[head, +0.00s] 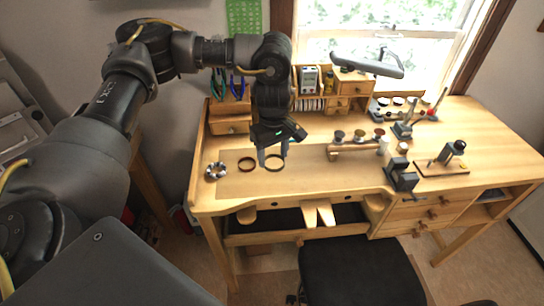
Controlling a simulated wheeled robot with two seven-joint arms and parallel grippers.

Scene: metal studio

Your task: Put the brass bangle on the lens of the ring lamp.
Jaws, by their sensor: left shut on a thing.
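The brass bangle (274,168) is a thin golden ring at the tips of my left gripper (272,155), low over the front left of the bench. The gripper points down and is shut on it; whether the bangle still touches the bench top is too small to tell. The ring lamp (368,64) has a grey, tilted head in front of the window, above the back of the bench and to the right of my gripper. Its lens is seen nearly edge-on. My right gripper is not in view.
A dark copper-coloured bangle (246,164) and a silvery beaded ring (216,170) lie left of the gripper on the wooden bench (330,179). A wooden rack with small cups (338,136), a small vise (401,177) and a drill-like stand (446,160) stand right. Pliers hang behind.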

